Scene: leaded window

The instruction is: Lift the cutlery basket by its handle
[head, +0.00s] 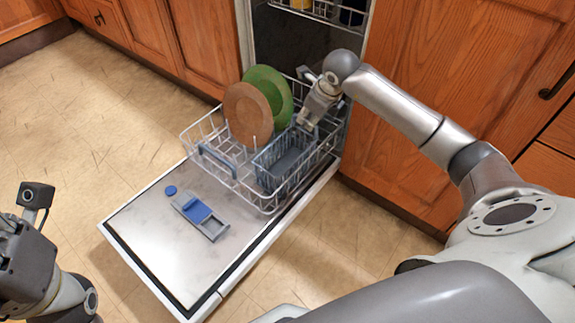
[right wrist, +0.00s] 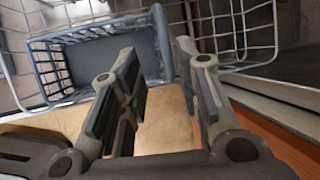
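The blue-grey cutlery basket (head: 268,177) sits at the right front of the dishwasher's lower rack and looks empty. My right gripper (head: 306,122) is over the basket's far end, pointing down. In the right wrist view, the basket (right wrist: 60,72) lies beyond the open fingers (right wrist: 158,52), and its end wall shows between them. I see no clear contact, and I cannot make out the handle separately. My left gripper (head: 18,250) is at the lower left edge, far from the basket; its fingers do not show clearly.
The pulled-out wire rack (head: 207,130) holds a green plate (head: 272,84) and a brown plate (head: 243,112) left of the basket. The open dishwasher door (head: 150,233) lies below, with a detergent dispenser (head: 199,212). Wooden cabinets (head: 445,50) stand close on the right.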

